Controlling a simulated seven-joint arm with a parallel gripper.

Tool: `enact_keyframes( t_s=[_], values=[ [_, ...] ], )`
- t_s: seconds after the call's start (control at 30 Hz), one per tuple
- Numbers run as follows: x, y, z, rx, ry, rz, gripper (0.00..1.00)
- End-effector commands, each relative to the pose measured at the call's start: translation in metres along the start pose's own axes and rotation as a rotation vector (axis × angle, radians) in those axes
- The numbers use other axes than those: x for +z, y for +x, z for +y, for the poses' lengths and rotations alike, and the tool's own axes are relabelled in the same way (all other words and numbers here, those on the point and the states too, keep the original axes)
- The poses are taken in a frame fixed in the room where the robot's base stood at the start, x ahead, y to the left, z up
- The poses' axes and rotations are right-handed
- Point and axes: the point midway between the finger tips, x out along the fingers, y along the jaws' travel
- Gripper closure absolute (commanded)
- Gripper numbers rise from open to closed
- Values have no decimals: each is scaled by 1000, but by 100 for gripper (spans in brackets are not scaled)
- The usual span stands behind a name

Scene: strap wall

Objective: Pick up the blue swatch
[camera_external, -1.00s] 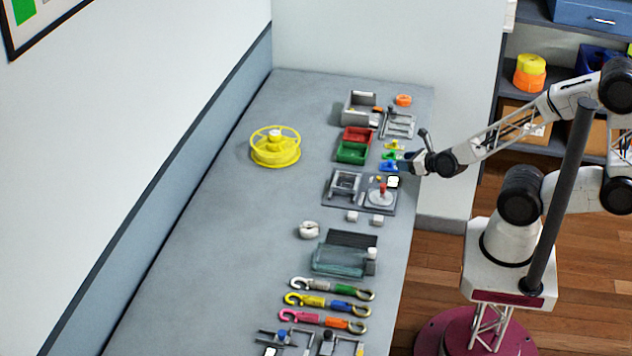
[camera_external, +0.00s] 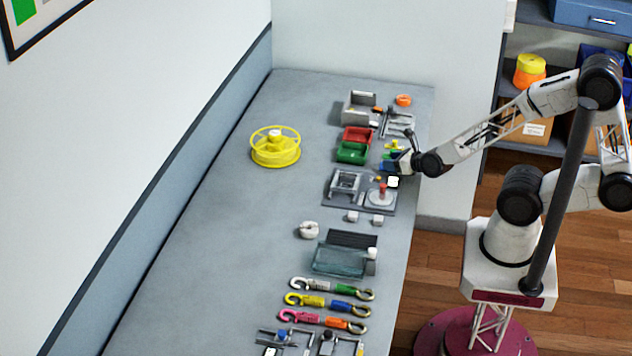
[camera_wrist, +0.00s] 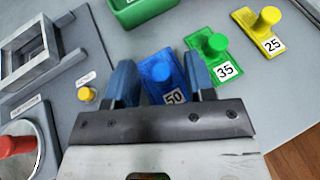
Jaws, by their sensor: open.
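The blue swatch (camera_wrist: 165,78) is a flat blue plate with a knob and a white label reading 50. In the wrist view it lies on the grey table between the two blue fingers of my gripper (camera_wrist: 162,88). The fingers stand apart, one on each side of it; I cannot tell whether they touch it. In the external view my gripper (camera_external: 400,164) is low over the table's right side and hides part of the blue swatch (camera_external: 386,168).
A green swatch (camera_wrist: 222,68) labelled 35 lies close to the right finger, with a yellow swatch (camera_wrist: 252,32) labelled 25 beyond. A green bin (camera_wrist: 142,10) stands behind. A small yellow knob (camera_wrist: 86,94) and a grey frame (camera_wrist: 28,58) are to the left.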

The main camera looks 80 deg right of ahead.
Motion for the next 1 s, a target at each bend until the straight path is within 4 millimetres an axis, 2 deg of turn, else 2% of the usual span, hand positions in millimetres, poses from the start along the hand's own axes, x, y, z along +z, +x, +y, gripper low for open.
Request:
enact_keyframes(
  t_s=[0.57, 0.67, 0.9, 1.0],
  values=[
    [0, 2, 0, 0, 0, 1, 50],
    [0, 2, 0, 0, 0, 1, 63],
    [0, 2, 0, 0, 0, 1, 99],
    [0, 2, 0, 0, 0, 1, 100]
  ],
)
